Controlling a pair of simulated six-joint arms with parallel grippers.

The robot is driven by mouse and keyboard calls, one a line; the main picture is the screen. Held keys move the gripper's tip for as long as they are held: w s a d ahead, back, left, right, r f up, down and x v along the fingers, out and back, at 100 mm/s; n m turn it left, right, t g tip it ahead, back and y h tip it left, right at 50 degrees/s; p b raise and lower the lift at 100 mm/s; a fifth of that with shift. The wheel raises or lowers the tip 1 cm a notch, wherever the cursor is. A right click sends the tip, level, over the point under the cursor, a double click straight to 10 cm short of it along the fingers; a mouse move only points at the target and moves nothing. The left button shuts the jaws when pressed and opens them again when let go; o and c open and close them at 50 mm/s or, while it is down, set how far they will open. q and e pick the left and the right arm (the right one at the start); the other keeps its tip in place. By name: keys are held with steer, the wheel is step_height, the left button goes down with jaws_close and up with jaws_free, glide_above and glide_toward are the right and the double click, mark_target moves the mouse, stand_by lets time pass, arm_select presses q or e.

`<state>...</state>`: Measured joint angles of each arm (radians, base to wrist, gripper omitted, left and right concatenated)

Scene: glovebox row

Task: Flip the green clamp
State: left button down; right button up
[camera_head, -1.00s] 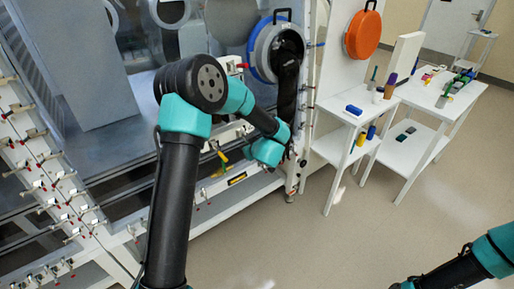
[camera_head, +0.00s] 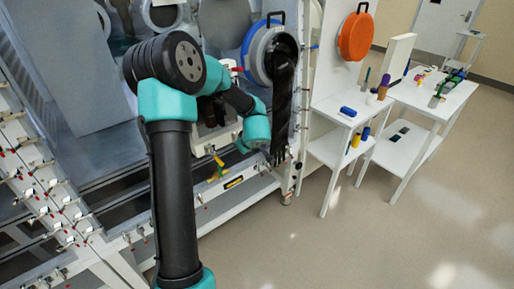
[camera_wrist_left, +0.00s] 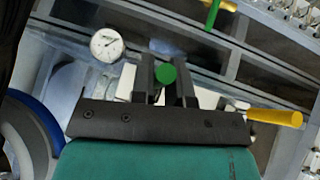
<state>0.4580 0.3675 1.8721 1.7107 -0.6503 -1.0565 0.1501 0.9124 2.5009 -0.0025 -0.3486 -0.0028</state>
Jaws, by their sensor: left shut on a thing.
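In the left wrist view, my left gripper (camera_wrist_left: 167,84) is shut on the green clamp. Its round green end (camera_wrist_left: 166,73) shows between the two dark fingers. The rest of this clamp is hidden behind the fingers and the gripper body. In the head view, my left arm reaches toward the glovebox front, and I cannot make out its fingers or the green clamp there. My right gripper is not in view.
A yellow handle (camera_wrist_left: 275,118) lies right of my gripper, and a green post (camera_wrist_left: 212,14) stands at the top. A round white gauge (camera_wrist_left: 106,45) is at left. A blue-rimmed port with a black glove (camera_head: 282,90) and a white side table (camera_head: 345,112) stand right of the arm.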

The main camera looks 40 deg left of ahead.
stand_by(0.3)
arm_select(q)
steer(key=c, duration=1.1)
jaws_free()
steer(key=shift+r, duration=0.1)
steer(key=v, duration=1.7)
steer(key=shift+r, duration=0.2)
steer(key=shift+s+f, duration=0.1)
